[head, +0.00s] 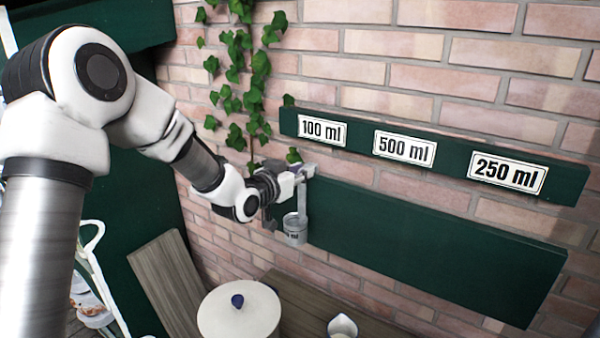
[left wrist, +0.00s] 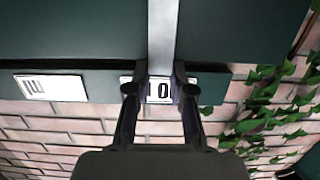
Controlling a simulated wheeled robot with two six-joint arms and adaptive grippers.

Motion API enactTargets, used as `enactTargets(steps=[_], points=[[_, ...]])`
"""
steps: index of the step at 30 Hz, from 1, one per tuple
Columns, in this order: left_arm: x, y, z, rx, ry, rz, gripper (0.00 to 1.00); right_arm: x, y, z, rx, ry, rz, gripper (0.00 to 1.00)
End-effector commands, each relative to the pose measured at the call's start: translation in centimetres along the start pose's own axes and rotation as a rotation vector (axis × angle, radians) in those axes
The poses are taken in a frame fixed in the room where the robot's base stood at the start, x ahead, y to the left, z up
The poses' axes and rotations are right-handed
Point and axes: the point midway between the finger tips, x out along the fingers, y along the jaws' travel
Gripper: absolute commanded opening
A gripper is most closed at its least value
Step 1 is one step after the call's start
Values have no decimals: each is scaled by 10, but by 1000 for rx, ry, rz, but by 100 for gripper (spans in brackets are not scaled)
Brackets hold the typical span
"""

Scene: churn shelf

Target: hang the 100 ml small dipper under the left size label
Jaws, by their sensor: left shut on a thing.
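The small dipper (head: 295,229) is a grey metal cup with a long flat upright handle, in the head view at the left end of the lower green board. My left gripper (head: 298,172) is shut on the upper part of its handle, below the 100 ml label (head: 322,130). In the left wrist view the handle (left wrist: 162,38) runs up from between the fingertips (left wrist: 160,88), and the fingers partly cover the label behind. Whether the handle's top rests on a hook is hidden by the gripper. My right gripper is not in view.
The upper green strip (head: 440,136) also carries a 500 ml label (head: 404,147) and a 250 ml label (head: 507,172). The lower green board (head: 430,250) is bare to the right. Ivy (head: 235,70) hangs beside the arm. Below stand a white lidded container (head: 240,312) and a white jug (head: 342,327).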

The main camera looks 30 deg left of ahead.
Motion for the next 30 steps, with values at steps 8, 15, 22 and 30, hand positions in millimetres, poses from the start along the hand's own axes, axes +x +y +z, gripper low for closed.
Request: enactTargets(steps=[8, 15, 22, 30], points=[[-1, 3, 17, -3, -38, 7, 51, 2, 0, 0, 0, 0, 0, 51], [-1, 3, 17, -5, -38, 6, 51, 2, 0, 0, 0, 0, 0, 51], [-5, 2, 18, -9, -38, 4, 51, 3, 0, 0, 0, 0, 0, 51], [-21, 2, 21, -11, -38, 3, 51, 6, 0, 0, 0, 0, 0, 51]])
